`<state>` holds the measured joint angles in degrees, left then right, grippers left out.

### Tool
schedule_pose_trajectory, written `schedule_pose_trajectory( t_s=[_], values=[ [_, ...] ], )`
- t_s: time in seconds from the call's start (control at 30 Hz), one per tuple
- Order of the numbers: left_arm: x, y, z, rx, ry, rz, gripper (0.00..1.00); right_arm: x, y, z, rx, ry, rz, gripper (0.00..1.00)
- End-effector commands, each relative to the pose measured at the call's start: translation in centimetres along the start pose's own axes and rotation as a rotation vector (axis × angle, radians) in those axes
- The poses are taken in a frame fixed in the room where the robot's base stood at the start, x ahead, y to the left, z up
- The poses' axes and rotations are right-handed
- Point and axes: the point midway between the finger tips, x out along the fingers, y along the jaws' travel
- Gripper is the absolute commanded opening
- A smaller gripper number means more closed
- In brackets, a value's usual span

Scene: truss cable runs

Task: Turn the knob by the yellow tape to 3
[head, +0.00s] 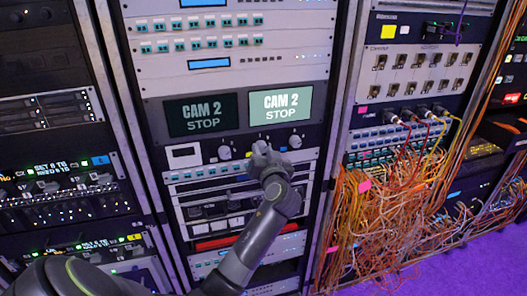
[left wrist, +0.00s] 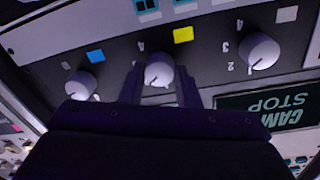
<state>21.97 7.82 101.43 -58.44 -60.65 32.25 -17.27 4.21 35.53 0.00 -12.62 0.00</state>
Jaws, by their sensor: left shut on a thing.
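Three light round knobs sit in a row on a dark panel: a left one (head: 224,152), a middle one (left wrist: 158,70) and a right one (head: 295,141). The wrist view is upside down, with a left-hand knob (left wrist: 80,85) and a right-hand knob (left wrist: 258,52). A yellow tape (left wrist: 183,34) is stuck beside the middle knob. My left gripper (head: 262,154) reaches this middle knob; its fingers close on both sides of it in the left wrist view (left wrist: 160,80). The middle knob's dark mark points down in that view; most of its scale is hidden. My right gripper is not in view.
A blue tape (left wrist: 95,56) is by another knob. Above the panel are a dark screen (head: 202,114) and a lit screen (head: 280,106), both reading CAM 2 STOP. Orange cables (head: 375,215) hang in a tangle at the right. Rack units continue below.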

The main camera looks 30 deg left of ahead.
Motion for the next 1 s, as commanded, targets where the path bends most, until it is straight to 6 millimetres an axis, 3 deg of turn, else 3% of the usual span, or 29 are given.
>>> schedule_pose_trajectory(
  t_s=[0.6, 1.0],
  values=[
    [0.0, -0.1, -0.4, 0.52, -0.029, 0.005, 0.06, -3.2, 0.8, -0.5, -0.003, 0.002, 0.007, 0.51],
    [0.0, -0.1, -0.3, 0.706, -0.037, 0.006, 0.06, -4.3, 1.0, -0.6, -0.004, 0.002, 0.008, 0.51]
  ],
)
